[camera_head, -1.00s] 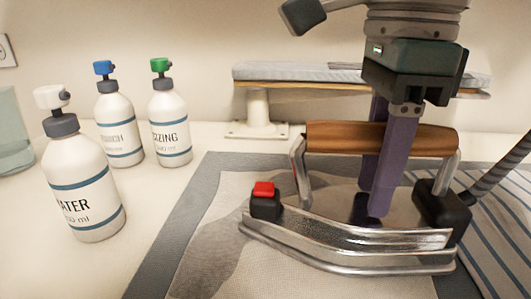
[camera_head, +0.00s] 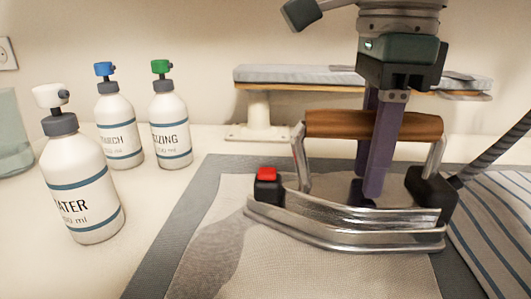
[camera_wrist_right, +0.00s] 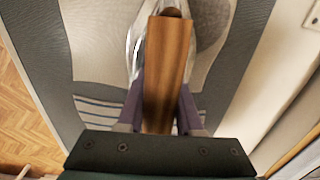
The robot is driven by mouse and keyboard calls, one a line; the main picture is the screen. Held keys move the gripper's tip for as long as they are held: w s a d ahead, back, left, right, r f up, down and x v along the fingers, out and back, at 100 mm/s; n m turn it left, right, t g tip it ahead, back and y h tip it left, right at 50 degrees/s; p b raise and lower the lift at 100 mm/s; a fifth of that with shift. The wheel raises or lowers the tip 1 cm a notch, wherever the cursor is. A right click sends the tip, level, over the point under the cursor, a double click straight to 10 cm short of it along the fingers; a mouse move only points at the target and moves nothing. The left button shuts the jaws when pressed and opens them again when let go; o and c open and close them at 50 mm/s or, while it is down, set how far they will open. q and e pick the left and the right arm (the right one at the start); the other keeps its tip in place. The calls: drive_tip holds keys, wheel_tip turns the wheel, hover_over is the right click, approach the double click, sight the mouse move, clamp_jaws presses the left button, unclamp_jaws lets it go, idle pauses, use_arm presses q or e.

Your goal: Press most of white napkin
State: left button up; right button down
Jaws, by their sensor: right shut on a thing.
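The white napkin (camera_head: 310,268) lies flat on the grey mat, with a darker grey patch along its left part. The iron (camera_head: 345,232), with a chrome body and a brown wooden handle, stands over the napkin. I cannot tell whether its sole touches the cloth. My right gripper (camera_head: 368,188) reaches down from above with its purple fingers shut around the handle. In the right wrist view the handle (camera_wrist_right: 167,75) lies between the fingers, and the iron hides part of the cloth. My left gripper is not in view.
Three white spray bottles, water (camera_head: 80,190), starch (camera_head: 120,130) and sizing (camera_head: 170,130), stand at the left. A small padded ironing board (camera_head: 300,75) stands behind. A striped cloth (camera_head: 495,220) lies at the right near the iron's cord (camera_head: 490,150).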

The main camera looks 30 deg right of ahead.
drive_tip(key=shift+w+d, duration=0.45)
drive_tip(key=shift+w, duration=0.3)
drive_tip(key=shift+w+d+r+b, duration=0.1)
drive_tip(key=shift+w+d, duration=0.3)
drive_tip(key=shift+w, duration=0.25)
drive_tip(key=shift+w+d+b, duration=0.15)
drive_tip(key=shift+w+d, duration=0.25)
drive_tip(key=shift+w, duration=0.25)
drive_tip(key=shift+w+d+r+b, duration=0.1)
drive_tip(key=shift+w+d, duration=0.3)
drive_tip(key=shift+w, duration=0.25)
drive_tip(key=shift+w+a, duration=0.1)
drive_tip(key=shift+a, duration=0.05)
drive_tip(key=shift+w+a, duration=0.1)
drive_tip(key=shift+a, duration=0.1)
drive_tip(key=shift+w+a+p, duration=0.2)
drive_tip(key=shift+w+a, duration=0.3)
drive_tip(key=shift+a, duration=0.3)
drive_tip(key=shift+w+a+p, duration=0.2)
drive_tip(key=shift+w+a, duration=0.25)
drive_tip(key=shift+a, duration=0.3)
drive_tip(key=shift+w+a, duration=0.35)
drive_tip(key=shift+a, duration=0.2)
drive_tip(key=shift+w+a, duration=0.3)
drive_tip(key=shift+a, duration=0.2)
drive_tip(key=shift+s, duration=0.1)
